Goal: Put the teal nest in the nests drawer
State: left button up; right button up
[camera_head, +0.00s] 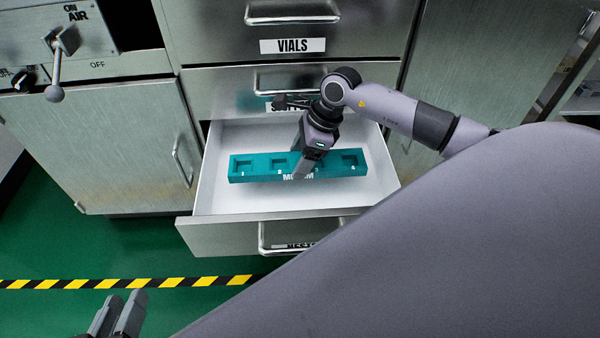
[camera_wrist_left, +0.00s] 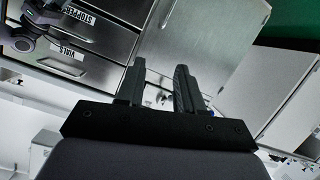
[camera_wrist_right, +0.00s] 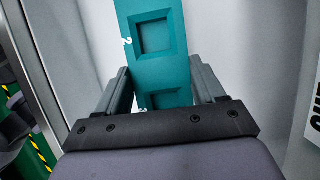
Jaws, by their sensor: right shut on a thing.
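The teal nest (camera_head: 262,166) is a long block with several square pockets and white markings. It lies crosswise, within the outline of the open white-lined nests drawer (camera_head: 215,195) in the head view. Whether it touches the drawer floor is hard to tell. My right gripper (camera_head: 303,168) points down and is shut across the nest's middle. In the right wrist view the nest (camera_wrist_right: 154,40) runs between both fingers. My left gripper (camera_head: 120,314) is low at the front left, away from the drawer. Its fingers stand apart with nothing between them in the left wrist view (camera_wrist_left: 161,90).
The shut stoppers drawer (camera_head: 225,95) and vials drawer (camera_head: 215,35) are above the open one. A cabinet door (camera_head: 110,145) with a handle is on the left. Green floor (camera_head: 130,250) with a yellow-black stripe (camera_head: 130,283) lies clear in front.

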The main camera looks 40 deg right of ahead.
jog(key=shift+f, duration=0.95)
notch_tip(320, 180, down, 5)
jog(key=shift+f+b, duration=0.1)
jog(key=shift+b, duration=1.05)
pick_arm(q)
jog(key=shift+s+a+m+t+y, duration=0.15)
jog(key=shift+a+m+t+y, duration=0.35)
jog(key=shift+a, duration=0.45)
pick_arm(e)
jog(key=shift+f, duration=0.25)
jog(key=o, duration=1.2)
jog(key=shift+f, duration=0.15)
